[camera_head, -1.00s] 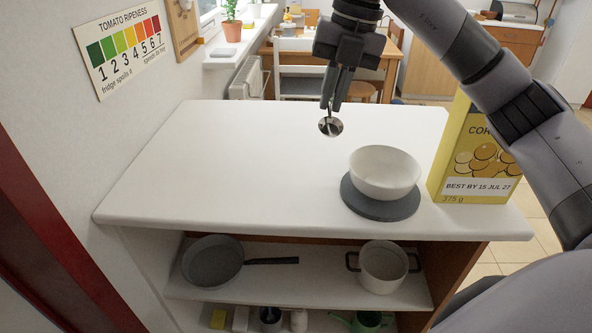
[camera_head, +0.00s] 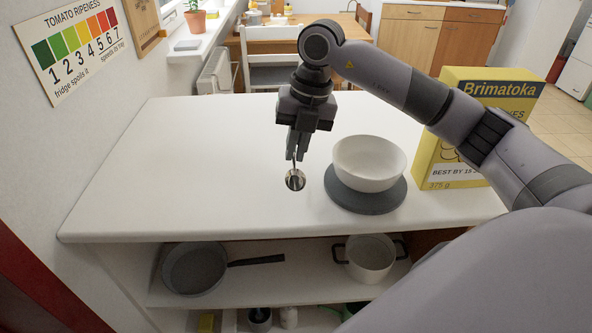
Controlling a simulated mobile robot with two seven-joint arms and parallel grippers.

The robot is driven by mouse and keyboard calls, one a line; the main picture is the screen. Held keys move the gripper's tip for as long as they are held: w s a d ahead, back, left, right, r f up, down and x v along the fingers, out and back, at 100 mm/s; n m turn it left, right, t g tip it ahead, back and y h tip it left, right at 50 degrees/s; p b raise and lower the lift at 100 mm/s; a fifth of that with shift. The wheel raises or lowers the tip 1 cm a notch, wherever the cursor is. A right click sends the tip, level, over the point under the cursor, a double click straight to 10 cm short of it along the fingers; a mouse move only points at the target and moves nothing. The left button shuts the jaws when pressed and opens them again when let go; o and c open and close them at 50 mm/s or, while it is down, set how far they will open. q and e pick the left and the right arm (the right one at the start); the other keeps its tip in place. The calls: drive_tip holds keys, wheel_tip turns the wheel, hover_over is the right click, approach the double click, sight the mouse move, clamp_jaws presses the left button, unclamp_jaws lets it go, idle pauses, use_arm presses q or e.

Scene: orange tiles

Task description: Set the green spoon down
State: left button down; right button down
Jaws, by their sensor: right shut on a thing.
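My right gripper (camera_head: 298,158) points down over the white counter (camera_head: 190,170), left of the white bowl. It is shut on the spoon (camera_head: 295,180), whose shiny metal head hangs below the fingertips. The spoon's handle is mostly hidden between the fingers, and no green shows on it. I cannot tell whether the spoon head touches the counter. My left gripper is not in view.
A white bowl (camera_head: 369,163) stands on a round grey mat (camera_head: 372,199) right of the spoon. A yellow cereal box (camera_head: 440,150) stands farther right, partly behind my right arm. The counter's left half is bare. A pan (camera_head: 194,270) and a pot (camera_head: 369,260) sit on the shelf below.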

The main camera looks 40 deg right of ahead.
drive_tip(key=shift+f, duration=3)
drive_tip(key=shift+f, duration=0.2)
drive_tip(key=c, duration=1.2)
unclamp_jaws()
drive_tip(key=shift+r, duration=0.1)
drive_tip(key=r+p, duration=0.2)
drive_tip(key=r, duration=0.2)
drive_tip(key=d+r+p, duration=0.1)
drive_tip(key=r+p, duration=0.1)
drive_tip(key=r, duration=0.2)
drive_tip(key=s+d+r+p, duration=0.1)
drive_tip(key=r+p, duration=0.1)
drive_tip(key=r, duration=0.2)
drive_tip(key=shift+s, duration=0.1)
